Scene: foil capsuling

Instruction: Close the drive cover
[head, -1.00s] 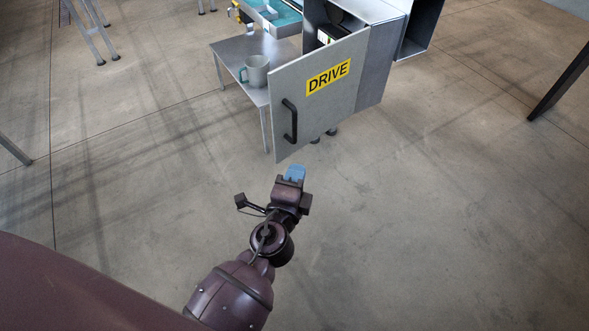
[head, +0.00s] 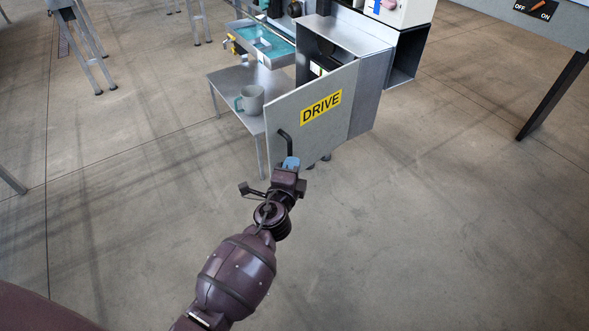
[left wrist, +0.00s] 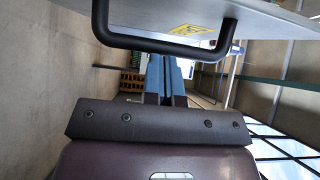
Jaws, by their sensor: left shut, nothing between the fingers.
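The drive cover (head: 328,121) is a grey panel with a yellow DRIVE label, swung open from the grey drive housing (head: 372,92). Its black bar handle (head: 284,145) is near the free left edge. My left gripper (head: 291,163) has blue fingers, shut and empty, at the lower end of the handle in the head view. In the left wrist view the blue fingers (left wrist: 164,78) point toward the black handle (left wrist: 165,44), which crosses in front of them. I cannot tell whether they touch it. My right gripper is not in view.
A small metal table (head: 232,79) with a grey mug (head: 250,99) stands left of the cover. A teal tray (head: 272,50) is behind it. An OFF/ON switch panel (head: 545,12) is at the upper right. The floor in front and to the right is clear.

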